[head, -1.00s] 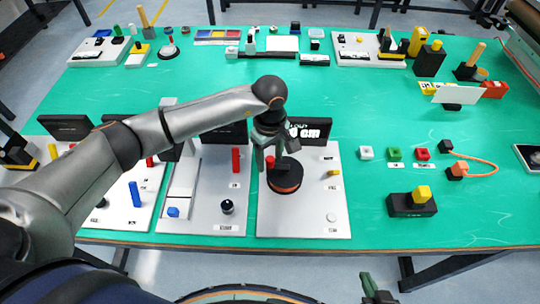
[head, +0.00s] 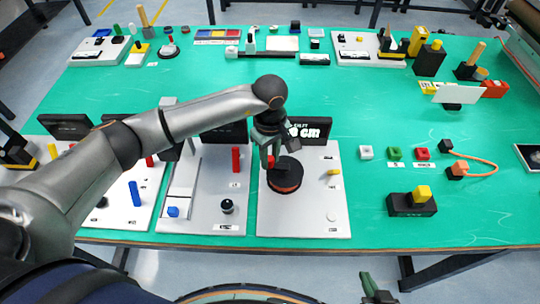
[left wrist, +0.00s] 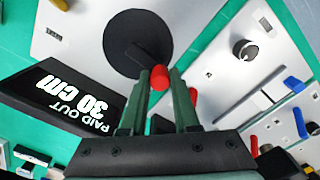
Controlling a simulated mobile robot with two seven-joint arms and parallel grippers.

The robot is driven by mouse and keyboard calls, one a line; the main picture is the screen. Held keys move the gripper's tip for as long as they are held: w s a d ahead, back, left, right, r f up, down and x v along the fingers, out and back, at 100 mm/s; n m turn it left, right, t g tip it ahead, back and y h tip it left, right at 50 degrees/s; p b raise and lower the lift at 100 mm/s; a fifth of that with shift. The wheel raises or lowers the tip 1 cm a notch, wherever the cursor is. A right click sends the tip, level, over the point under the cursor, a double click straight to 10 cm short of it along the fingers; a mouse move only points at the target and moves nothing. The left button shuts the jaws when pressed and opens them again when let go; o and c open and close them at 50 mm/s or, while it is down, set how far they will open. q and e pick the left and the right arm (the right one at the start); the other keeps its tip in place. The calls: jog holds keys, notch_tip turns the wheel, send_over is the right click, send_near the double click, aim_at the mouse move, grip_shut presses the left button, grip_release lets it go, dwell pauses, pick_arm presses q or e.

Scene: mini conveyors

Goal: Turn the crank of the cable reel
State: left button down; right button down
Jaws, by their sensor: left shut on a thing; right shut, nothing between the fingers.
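The cable reel is a dark round disc with an orange-brown edge (head: 285,182) on a light grey board (head: 330,205). In the left wrist view the disc (left wrist: 135,35) is seen from above. The crank handle is a small red knob (left wrist: 159,77) near the disc's rim. My left gripper (head: 267,160) is shut on the red knob; its fingers (left wrist: 165,85) lie on both sides of it. A black display (left wrist: 70,100) behind the reel reads "PAID OUT 30 cm". My right gripper (head: 375,290) is shut and empty at the bottom edge, away from the board.
Left of the reel is another board with a red bar (head: 236,160) and a black knob (head: 227,206). A yellow piece (head: 334,172) lies on the reel's board. To the right are small coloured blocks and a black box with a yellow block (head: 423,192).

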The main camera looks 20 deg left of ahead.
pick_arm(q)
jog(key=shift+n, duration=0.3)
